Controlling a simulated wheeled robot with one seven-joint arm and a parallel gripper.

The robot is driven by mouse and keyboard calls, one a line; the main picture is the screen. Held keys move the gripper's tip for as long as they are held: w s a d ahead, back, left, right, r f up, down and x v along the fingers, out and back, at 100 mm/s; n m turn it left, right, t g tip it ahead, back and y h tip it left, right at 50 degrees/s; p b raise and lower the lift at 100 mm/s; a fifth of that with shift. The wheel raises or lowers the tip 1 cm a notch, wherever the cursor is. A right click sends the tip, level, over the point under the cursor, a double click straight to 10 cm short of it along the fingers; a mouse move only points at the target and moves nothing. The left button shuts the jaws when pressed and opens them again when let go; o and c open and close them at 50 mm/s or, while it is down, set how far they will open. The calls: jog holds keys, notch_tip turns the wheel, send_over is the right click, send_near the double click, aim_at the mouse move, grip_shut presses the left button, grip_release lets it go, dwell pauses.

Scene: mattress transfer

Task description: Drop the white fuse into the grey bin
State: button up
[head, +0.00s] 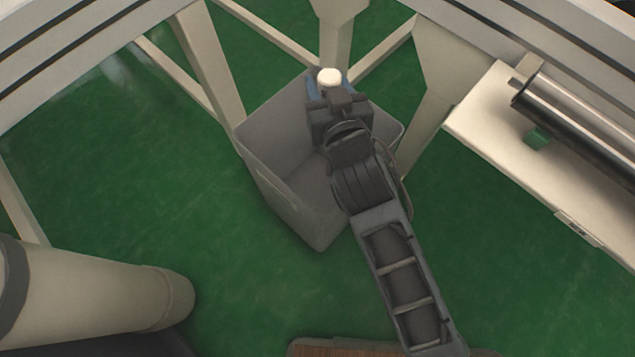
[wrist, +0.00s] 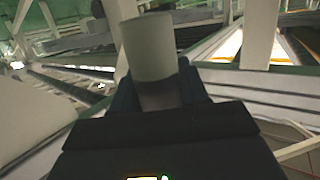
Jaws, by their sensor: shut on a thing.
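The white fuse (head: 329,77) is a short white cylinder at the tip of my gripper (head: 328,90). In the wrist view the fuse (wrist: 148,46) stands up between the two dark fingers of my gripper (wrist: 160,88), which are shut on it. The grey bin (head: 284,190) is an open box on the green floor in the middle of the head view. In that view my gripper and forearm lie across the bin's right part and hide some of its inside and far rim. The fuse appears over the bin's far corner; its height above the rim is unclear.
Cream frame legs (head: 207,70) and beams stand close behind and beside the bin. Green floor (head: 130,200) is clear left of the bin.

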notch_tip(320, 180, down, 4)
jog(key=b, duration=0.2)
jog(key=shift+b, duration=0.4)
jog(key=o, duration=1.2)
